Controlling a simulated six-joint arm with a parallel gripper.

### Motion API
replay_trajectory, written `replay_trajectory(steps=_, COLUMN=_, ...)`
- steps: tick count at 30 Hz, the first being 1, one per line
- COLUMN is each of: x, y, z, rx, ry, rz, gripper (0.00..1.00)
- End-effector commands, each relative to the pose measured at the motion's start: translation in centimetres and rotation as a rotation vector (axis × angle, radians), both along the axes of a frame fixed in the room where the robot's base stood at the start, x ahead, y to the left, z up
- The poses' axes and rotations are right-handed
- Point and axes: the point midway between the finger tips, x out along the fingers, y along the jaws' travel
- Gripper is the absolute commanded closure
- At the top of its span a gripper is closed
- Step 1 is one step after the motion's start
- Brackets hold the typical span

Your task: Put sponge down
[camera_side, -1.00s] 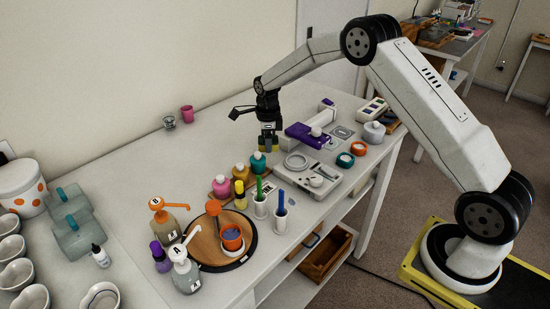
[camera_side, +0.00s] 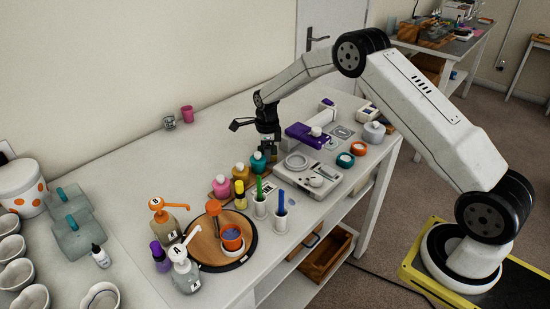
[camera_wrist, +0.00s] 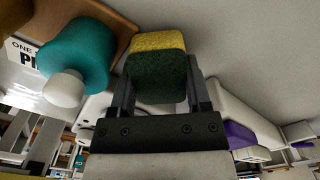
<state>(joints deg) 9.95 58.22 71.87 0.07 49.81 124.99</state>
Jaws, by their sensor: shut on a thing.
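The sponge (camera_wrist: 157,66), yellow on one side and dark green on the other, is between the fingers of my gripper (camera_wrist: 160,88) in the wrist view. My gripper is shut on it. In the side view my gripper (camera_side: 268,148) points down, low over the white table, behind the white scale and just right of the teal bottle (camera_side: 258,162). The sponge is hardly to be made out in the side view, so I cannot tell whether it touches the table.
The teal bottle (camera_wrist: 75,58) is close to the left of the sponge in the wrist view. The white scale (camera_side: 308,172) and a purple-topped device (camera_side: 305,134) are at my gripper's right. Bare table (camera_side: 170,150) lies to its left.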

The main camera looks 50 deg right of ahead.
Motion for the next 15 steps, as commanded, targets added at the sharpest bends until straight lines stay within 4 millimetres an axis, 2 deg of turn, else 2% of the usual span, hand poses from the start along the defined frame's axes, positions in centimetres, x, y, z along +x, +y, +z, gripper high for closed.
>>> replay_trajectory(steps=1, x=0.01, y=0.00, z=-0.02, rx=0.000, ry=0.000, rz=0.000, gripper=0.28)
replay_trajectory(steps=2, x=0.01, y=0.00, z=-0.01, rx=0.000, ry=0.000, rz=0.000, gripper=0.23)
replay_trajectory(steps=15, x=0.01, y=0.00, z=0.37, rx=-0.001, ry=-0.001, rz=0.000, gripper=0.23)
